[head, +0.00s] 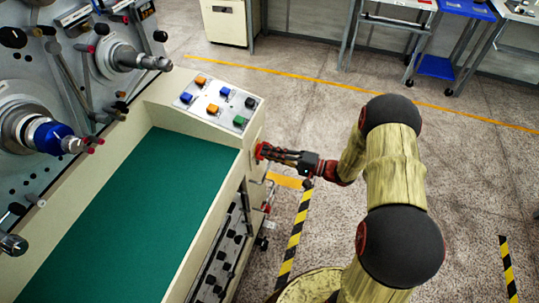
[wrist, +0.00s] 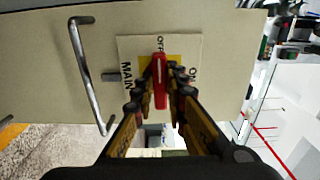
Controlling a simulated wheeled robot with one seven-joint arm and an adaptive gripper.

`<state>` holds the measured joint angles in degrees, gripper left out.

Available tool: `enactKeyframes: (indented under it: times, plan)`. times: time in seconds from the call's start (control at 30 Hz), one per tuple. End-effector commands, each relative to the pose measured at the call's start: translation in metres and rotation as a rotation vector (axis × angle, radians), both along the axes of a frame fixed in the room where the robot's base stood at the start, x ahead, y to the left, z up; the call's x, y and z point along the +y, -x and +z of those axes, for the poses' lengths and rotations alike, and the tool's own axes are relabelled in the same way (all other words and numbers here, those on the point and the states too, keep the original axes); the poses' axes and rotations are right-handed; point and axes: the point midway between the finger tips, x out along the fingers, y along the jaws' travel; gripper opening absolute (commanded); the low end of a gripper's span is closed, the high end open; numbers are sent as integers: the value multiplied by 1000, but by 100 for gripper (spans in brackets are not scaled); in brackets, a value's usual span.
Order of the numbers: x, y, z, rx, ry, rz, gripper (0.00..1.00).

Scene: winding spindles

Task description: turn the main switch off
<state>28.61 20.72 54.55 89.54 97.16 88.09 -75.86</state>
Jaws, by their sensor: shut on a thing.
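The main switch is a red handle (wrist: 160,85) on a yellow plate, set on a pale square label plate (wrist: 127,48) on the machine's end panel. The handle lies upright in the wrist view, its upper end beside the word OFF; ON is to its right and MAIN to its left. My gripper (wrist: 159,92) is shut on the handle, one finger on each side. In the head view the red handle (head: 259,151) shows at the cabinet's end, with my gripper (head: 268,153) reaching it from the right. The fingers hide parts of the label.
A metal bar handle (wrist: 84,75) sticks out left of the switch in the wrist view. A sloped button panel (head: 217,103) and a green work surface (head: 130,215) top the cabinet. Winding spindles are at left. Open floor (head: 320,90) lies behind my arm, with tables beyond.

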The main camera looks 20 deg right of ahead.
Motion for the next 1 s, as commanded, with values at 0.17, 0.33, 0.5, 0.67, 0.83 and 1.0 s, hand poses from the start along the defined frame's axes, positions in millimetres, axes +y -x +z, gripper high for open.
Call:
enactKeyframes:
  times: [0.17,0.33,0.5,0.67,0.83,1.0]
  plan:
    - [1,1,-2,3,1,1,0]
    - [1,1,-2,3,1,1,17]
    - [0,1,-1,3,0,1,27]
    - [0,0,-1,2,0,1,32]
    - [0,0,-1,1,0,0,32]
    - [-8,5,0,1,-1,-3,32]
